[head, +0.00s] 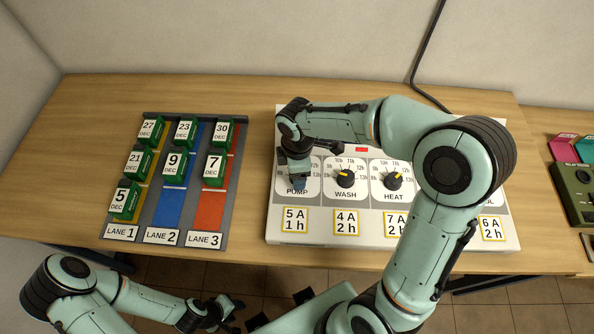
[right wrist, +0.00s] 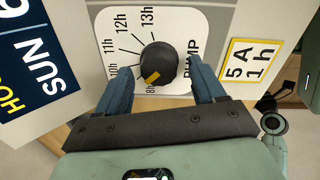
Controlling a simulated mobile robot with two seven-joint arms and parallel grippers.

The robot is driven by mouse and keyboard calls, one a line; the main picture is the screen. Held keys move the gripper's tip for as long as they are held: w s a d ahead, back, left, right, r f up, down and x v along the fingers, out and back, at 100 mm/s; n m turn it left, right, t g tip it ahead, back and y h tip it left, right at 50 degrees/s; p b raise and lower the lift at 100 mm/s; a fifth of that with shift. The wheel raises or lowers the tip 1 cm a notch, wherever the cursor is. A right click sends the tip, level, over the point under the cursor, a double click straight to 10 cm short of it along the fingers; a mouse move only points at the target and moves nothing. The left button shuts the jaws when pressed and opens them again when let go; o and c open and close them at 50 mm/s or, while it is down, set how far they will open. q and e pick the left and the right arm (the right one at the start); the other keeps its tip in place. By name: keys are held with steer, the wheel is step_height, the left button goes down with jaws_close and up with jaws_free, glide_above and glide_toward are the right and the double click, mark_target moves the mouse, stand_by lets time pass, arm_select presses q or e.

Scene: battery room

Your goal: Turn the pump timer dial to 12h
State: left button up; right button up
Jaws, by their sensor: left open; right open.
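The pump timer dial (right wrist: 158,62) is a round black knob with a yellow pointer mark. The mark points down and left in the right wrist view, between the 8h and 10h labels; 12h is further round, at the upper left. My right gripper (right wrist: 160,68) is open, with one blue finger on each side of the dial and visible gaps between. My left gripper (head: 224,314) is open and empty, low in front of the table, away from the panel.
The white timer panel (head: 385,224) also has WASH (head: 345,178) and HEAT (head: 393,181) dials close to the right of PUMP. My right arm covers its right part. A grey lane tray (head: 238,150) with green dated blocks stands left. A green device (head: 575,190) is far right.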

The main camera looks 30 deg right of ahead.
steer(key=shift+f, duration=0.5)
steer(key=c, duration=1.1)
steer(key=shift+o, duration=0.2)
